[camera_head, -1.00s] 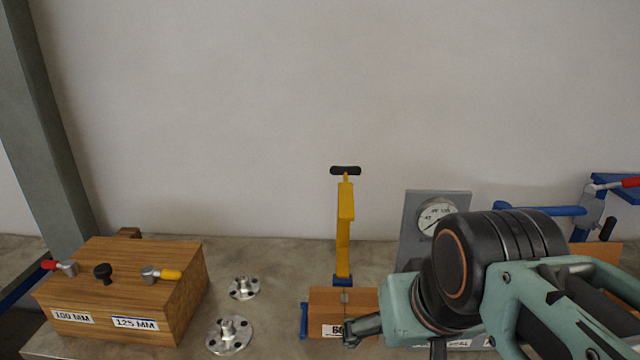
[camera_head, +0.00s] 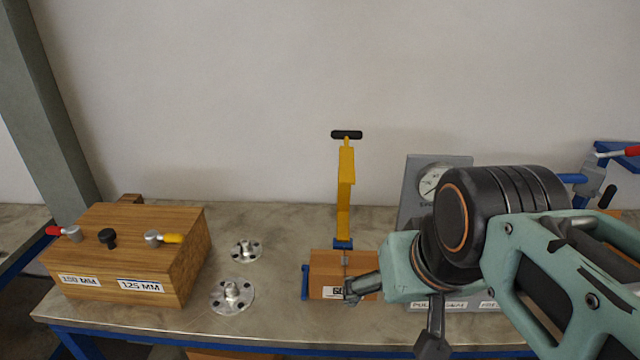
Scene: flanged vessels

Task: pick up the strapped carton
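A brown carton (camera_head: 326,262) stands on the bench near its front, right of centre. It has a small grey clasp or strap piece on its upper part and a white label, partly covered, on its front. My gripper (camera_head: 391,319) is at the carton's right front, its dark fingers spread wide apart and nothing seen between them. One finger overlaps the carton's lower right front in the picture; I cannot tell whether it touches. The other finger points down, in front of the bench edge in the picture. My gripper and wrist hide the carton's right side.
A yellow and blue clamp-like tool (camera_head: 346,195) with a black handle rises behind the carton. A wooden box (camera_head: 180,265) with handles stands left on the bench (camera_head: 275,318). Two metal flanges (camera_head: 232,296) lie between. A grey gauge panel (camera_head: 412,185) is behind my arm.

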